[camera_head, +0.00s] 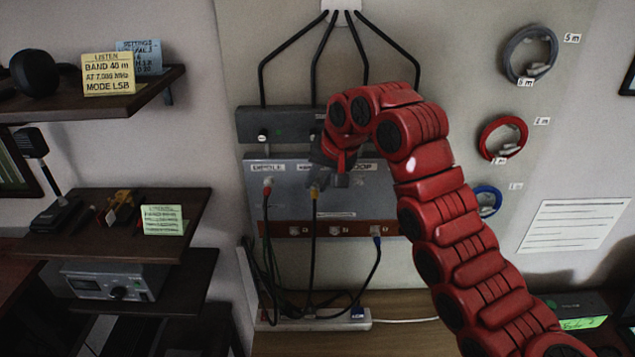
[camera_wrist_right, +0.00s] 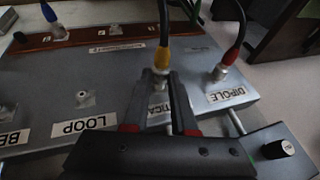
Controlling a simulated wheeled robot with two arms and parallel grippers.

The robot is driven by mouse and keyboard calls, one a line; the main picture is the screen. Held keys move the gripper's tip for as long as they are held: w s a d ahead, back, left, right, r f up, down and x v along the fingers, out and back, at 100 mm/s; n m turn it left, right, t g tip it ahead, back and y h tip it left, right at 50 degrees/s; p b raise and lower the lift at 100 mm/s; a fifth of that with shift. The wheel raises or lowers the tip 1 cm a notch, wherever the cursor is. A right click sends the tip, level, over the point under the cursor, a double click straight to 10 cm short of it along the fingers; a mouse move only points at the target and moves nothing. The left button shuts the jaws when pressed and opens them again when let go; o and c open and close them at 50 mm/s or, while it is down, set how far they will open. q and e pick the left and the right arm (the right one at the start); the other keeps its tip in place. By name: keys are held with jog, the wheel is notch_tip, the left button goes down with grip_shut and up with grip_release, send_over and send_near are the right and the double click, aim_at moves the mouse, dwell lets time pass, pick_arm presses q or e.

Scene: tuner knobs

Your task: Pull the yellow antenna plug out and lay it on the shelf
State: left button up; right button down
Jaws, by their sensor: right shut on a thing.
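The yellow antenna plug (camera_head: 316,192) is on the grey panel (camera_head: 290,205), in the middle column, with a dark cable hanging from it. It also shows in the right wrist view (camera_wrist_right: 162,56), yellow with a metal end. My right gripper (camera_head: 328,176) reaches in from the right and is shut on the plug; its two fingers flank the metal end in the wrist view (camera_wrist_right: 163,78). The fingers hide the socket, so I cannot tell how far the plug sits in it. A dark wooden shelf (camera_head: 75,243) stands at the left. My left gripper is not in view.
A red plug (camera_head: 267,187) sits beside it in the DIPOLE socket. An upper shelf (camera_head: 140,90) holds a speaker and notes; the lower one holds a microphone, a small yellow-brown item (camera_head: 122,208) and a green note (camera_head: 162,220). Cables hang below the panel.

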jog(key=shift+s+f+b, duration=0.15)
jog(key=shift+s+b, duration=0.2)
jog(key=shift+b, duration=0.05)
jog(key=shift+s+b, duration=0.4)
jog(key=shift+s, duration=0.65)
